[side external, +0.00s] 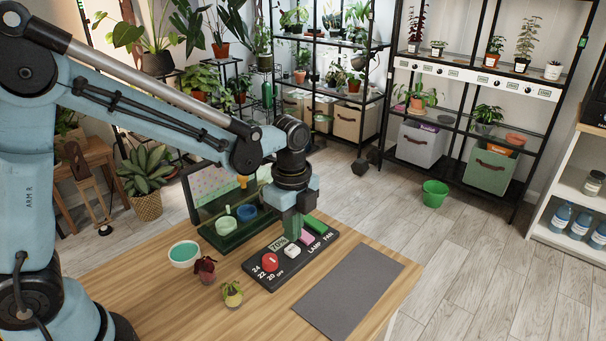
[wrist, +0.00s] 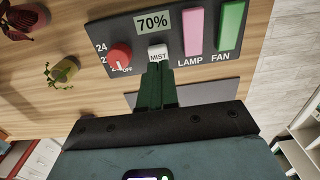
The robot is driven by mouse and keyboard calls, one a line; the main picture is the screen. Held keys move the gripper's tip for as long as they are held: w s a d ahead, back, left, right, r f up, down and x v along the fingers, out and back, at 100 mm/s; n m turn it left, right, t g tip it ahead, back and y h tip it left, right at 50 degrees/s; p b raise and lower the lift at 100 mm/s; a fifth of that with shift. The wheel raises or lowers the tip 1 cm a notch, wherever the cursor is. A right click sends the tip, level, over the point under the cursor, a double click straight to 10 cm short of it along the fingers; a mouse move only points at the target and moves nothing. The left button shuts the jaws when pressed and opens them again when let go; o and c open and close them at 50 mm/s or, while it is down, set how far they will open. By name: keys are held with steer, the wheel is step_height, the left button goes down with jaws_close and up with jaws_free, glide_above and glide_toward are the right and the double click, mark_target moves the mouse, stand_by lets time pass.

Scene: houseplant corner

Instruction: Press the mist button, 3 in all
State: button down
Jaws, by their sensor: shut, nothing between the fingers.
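The white mist button (side external: 291,251) sits on a dark control panel (side external: 262,283) on the wooden table. In the wrist view the button (wrist: 158,52) reads MIST, and a display (wrist: 153,21) above it reads 70%. My gripper (side external: 295,238) is shut and empty, its green fingers pointing down over the panel. In the wrist view the fingertips (wrist: 157,68) are right at the button's lower edge. I cannot tell whether they touch it or how far it is pressed.
A red dial (wrist: 120,55) is left of the button. The pink LAMP switch (wrist: 193,31) and green FAN switch (wrist: 230,25) are to its right. Two small potted plants (side external: 206,268) (side external: 232,293) stand left of the panel. A grey mat (side external: 350,290) lies bare at right.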

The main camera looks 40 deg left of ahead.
mark_target(294, 248)
steer(key=shift+f, duration=1.3)
steer(key=shift+f, duration=1.05)
step_height(294, 248, up, 14)
steer(key=shift+r, duration=0.2)
